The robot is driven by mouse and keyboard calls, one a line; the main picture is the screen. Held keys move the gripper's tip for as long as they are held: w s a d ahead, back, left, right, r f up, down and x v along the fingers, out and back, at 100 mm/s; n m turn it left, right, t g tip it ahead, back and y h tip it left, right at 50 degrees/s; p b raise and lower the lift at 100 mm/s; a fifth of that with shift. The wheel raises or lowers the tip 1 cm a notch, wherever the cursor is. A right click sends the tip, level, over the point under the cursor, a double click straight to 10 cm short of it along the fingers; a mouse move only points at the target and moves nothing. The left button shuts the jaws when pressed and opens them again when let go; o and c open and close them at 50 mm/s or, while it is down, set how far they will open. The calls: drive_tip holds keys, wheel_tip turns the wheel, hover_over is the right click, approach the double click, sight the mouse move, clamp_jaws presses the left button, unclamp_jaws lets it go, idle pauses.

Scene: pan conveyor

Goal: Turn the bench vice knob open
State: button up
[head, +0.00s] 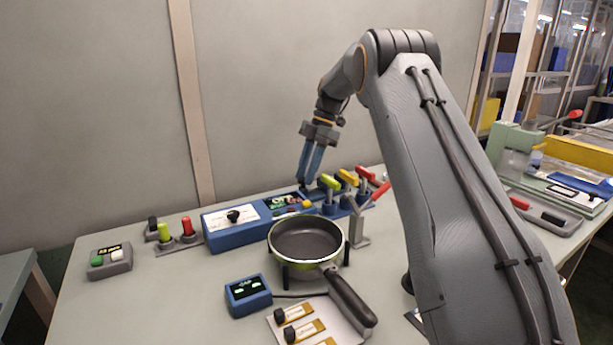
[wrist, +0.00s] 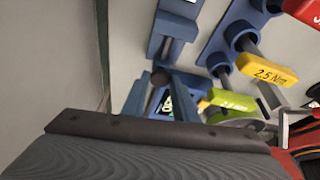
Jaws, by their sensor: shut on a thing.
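The bench vice (wrist: 178,24) is a blue block with a grey rod, at the top middle of the wrist view. Its small dark round knob (wrist: 160,77) shows at the near end. My gripper (wrist: 161,82) has its two blue fingers closed on either side of the knob, shut on it. In the head view my gripper (head: 303,182) points down at the back of the bench, just left of the torque drivers. There its fingertips and the arm hide most of the knob and vice, so the knob's turn angle cannot be told.
Torque drivers with green (head: 329,181), yellow (head: 347,177) and red handles stand close to the right of my gripper. A blue box (head: 228,236) with a display lies in front. A pan (head: 306,240) rests on a stand nearer. The wall is close behind.

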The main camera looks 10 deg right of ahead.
drive_tip(key=shift+w+n+g+h+b, duration=0.15)
drive_tip(key=shift+n+g+h+b, duration=0.2)
drive_tip(key=shift+n, duration=1.15)
drive_tip(key=o, duration=1.1)
drive_tip(key=shift+c, duration=0.2)
drive_tip(key=v, duration=0.7)
drive_tip(key=shift+w+d+r+b, duration=0.15)
drive_tip(key=shift+r+b, duration=0.15)
drive_tip(key=shift+b, duration=0.15)
